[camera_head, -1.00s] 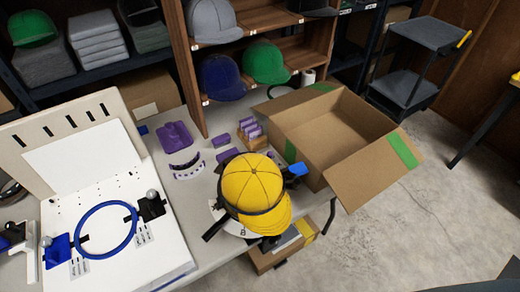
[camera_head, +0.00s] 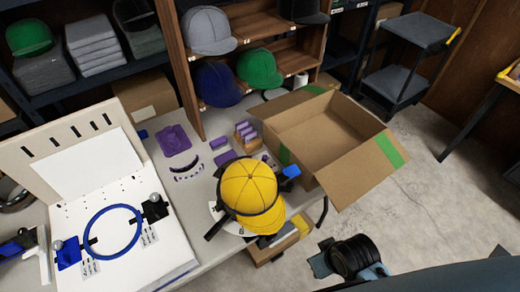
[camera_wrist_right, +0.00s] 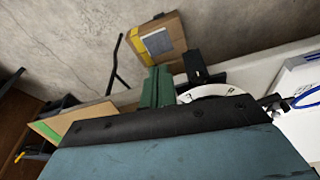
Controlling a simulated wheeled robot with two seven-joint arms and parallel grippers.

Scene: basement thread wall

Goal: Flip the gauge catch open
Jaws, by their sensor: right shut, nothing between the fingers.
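A yellow cap (camera_head: 249,185) sits on a cap stand on the table, above a white dial plate (camera_head: 216,212). A small blue tab (camera_head: 291,171), possibly the gauge catch, sticks out right of the cap. My right gripper (camera_head: 320,262) is at the lower right of the head view, apart from the stand and clear of the tab. In the right wrist view its dark green fingers (camera_wrist_right: 157,84) are shut and empty. The white dial plate (camera_wrist_right: 208,92) shows beyond them, partly hidden; I cannot make out the blue tab there. My left gripper is not in view.
An open cardboard box (camera_head: 325,140) stands right of the cap. A blue hoop (camera_head: 113,231) lies on the white machine at left. Purple pieces (camera_head: 173,140) lie behind the cap. A small carton (camera_wrist_right: 158,40) sits below the table edge.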

